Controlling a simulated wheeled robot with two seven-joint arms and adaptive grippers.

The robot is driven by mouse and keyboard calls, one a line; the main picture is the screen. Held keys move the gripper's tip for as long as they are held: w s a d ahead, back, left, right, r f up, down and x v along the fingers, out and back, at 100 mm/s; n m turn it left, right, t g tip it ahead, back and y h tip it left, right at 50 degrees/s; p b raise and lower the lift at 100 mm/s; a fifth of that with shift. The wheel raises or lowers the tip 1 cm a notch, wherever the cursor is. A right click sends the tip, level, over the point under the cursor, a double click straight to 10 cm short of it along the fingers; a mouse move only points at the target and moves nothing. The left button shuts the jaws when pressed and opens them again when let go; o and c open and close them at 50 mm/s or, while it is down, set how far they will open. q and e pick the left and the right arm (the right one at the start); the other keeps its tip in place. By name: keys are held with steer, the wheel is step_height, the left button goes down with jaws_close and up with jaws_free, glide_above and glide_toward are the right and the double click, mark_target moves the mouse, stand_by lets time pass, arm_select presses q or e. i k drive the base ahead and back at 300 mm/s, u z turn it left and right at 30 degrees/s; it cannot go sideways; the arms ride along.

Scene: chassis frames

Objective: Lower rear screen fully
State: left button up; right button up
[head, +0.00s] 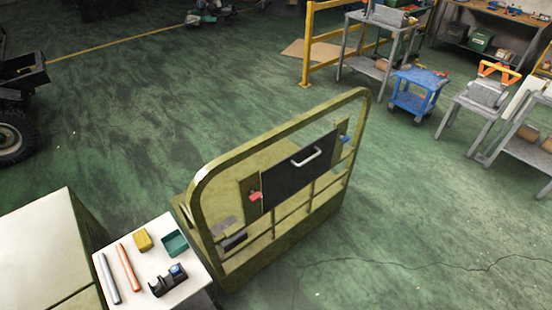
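The rear screen is a dark flat panel (298,168) set between the side rails of an olive-green chassis frame (275,128). It sits in the upper middle of the frame, with open bars below it. A white handle (306,157) is on its face. A red piece (255,196) is at its left edge and a blue piece (345,139) at its right edge. Neither of my grippers shows in the head view, and nothing touches the handle.
A small white table (190,285) at lower left holds two rods, a yellow block, a green tray and a black tool. A white-topped cabinet (40,245) stands beside it. A blue cart (418,90) and grey benches are at upper right. The floor right of the frame is clear.

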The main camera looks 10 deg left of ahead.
mark_target(285, 178)
steer(key=u, duration=0.35)
steer(key=i, duration=1)
